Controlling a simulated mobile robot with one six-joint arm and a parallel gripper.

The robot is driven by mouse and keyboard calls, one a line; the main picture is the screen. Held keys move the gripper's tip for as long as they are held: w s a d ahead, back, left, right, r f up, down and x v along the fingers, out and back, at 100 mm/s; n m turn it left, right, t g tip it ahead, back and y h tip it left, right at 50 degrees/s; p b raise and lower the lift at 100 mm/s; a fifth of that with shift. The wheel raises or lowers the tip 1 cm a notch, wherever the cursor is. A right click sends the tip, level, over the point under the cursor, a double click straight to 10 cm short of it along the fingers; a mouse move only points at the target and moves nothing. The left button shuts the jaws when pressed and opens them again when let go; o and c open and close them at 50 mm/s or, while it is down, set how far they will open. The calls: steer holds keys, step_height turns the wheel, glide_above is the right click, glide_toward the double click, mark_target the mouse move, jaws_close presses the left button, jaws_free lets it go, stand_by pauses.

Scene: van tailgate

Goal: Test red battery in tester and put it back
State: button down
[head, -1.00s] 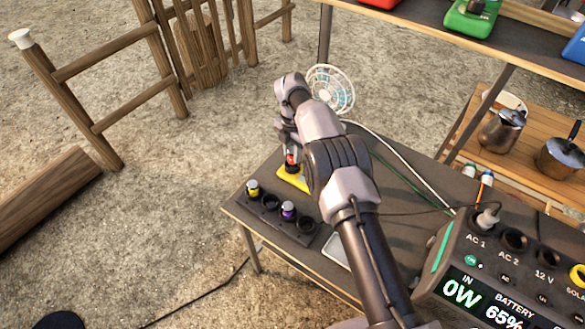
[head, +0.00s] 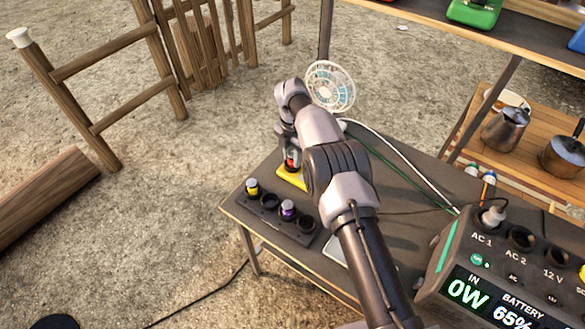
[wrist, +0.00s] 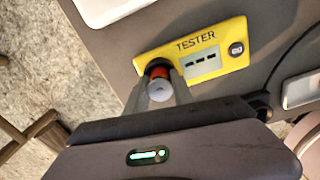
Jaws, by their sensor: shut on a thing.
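The red battery (wrist: 160,74) has a pale round end and is held between the fingers of my gripper (wrist: 158,92). It stands at the round socket of the yellow tester (wrist: 220,60) in the wrist view. I cannot tell whether it sits in the socket or just above it. The tester has a small display (wrist: 203,62) showing dark dashes and a dark button. In the head view the red battery (head: 292,158) is upright over the yellow tester plate (head: 288,178), partly hidden by my arm. My gripper (head: 291,150) is shut on it.
A dark battery rack (head: 279,229) at the table's front left holds a yellow battery (head: 252,187) and a purple battery (head: 288,208), with two empty holes. A fan (head: 331,86) stands behind my arm. A power station (head: 500,270) with cables is at the right.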

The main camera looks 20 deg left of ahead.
steer(key=shift+f, duration=0.15)
steer(key=c, duration=1)
jaws_free()
steer(key=shift+f, duration=0.1)
steer(key=shift+s+f, duration=0.1)
step_height(320, 180, up, 18)
steer(key=p, duration=0.6)
steer(key=shift+a, duration=0.1)
